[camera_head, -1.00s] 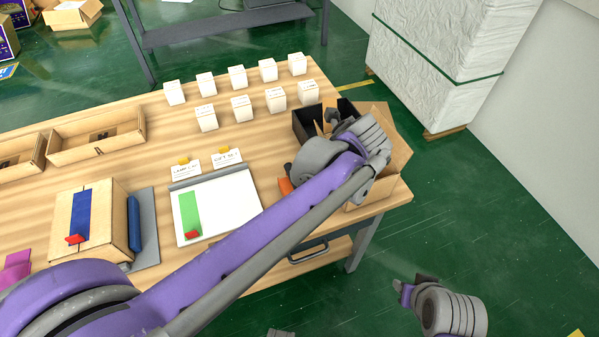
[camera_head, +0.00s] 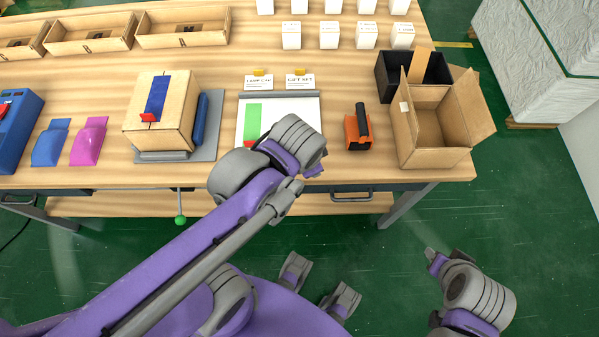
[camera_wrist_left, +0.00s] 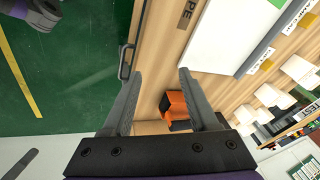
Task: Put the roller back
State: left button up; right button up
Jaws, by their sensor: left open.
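A blue cylinder (camera_head: 200,118) lies on the grey pad at the right side of a carton (camera_head: 160,112). An orange tool with a black handle (camera_head: 358,128) stands on the table between the white board and the open box. I cannot tell for sure which of the two is the roller. My left gripper (camera_wrist_left: 157,75) is open and empty. In the wrist view the orange tool (camera_wrist_left: 176,108) shows beyond its fingers, apart from them. My right gripper (camera_head: 445,256) hangs over the floor at lower right.
A white board (camera_head: 298,110) with a green strip lies partly behind my left wrist. An open carton (camera_head: 427,145) and a black box (camera_head: 390,88) stand at the table's right end. Small white boxes stand at the back. Bare wood lies around the orange tool.

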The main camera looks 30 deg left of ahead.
pick_arm(q)
jog(key=s+f+n, duration=0.1)
jog(key=n, duration=0.1)
jog(key=s+n, duration=0.1)
jog(key=n, duration=0.1)
jog(key=s+f+n+t, duration=0.1)
jog(key=n, duration=0.1)
jog(key=shift+s+a+f+n+h, duration=0.2)
jog(key=shift+a+f+n+h, duration=0.15)
jog(key=shift+a+n+h, duration=0.05)
jog(key=r+p, duration=0.2)
jog(key=r, duration=0.1)
jog(key=shift+w+p, duration=0.3)
jog(key=shift+w, duration=0.1)
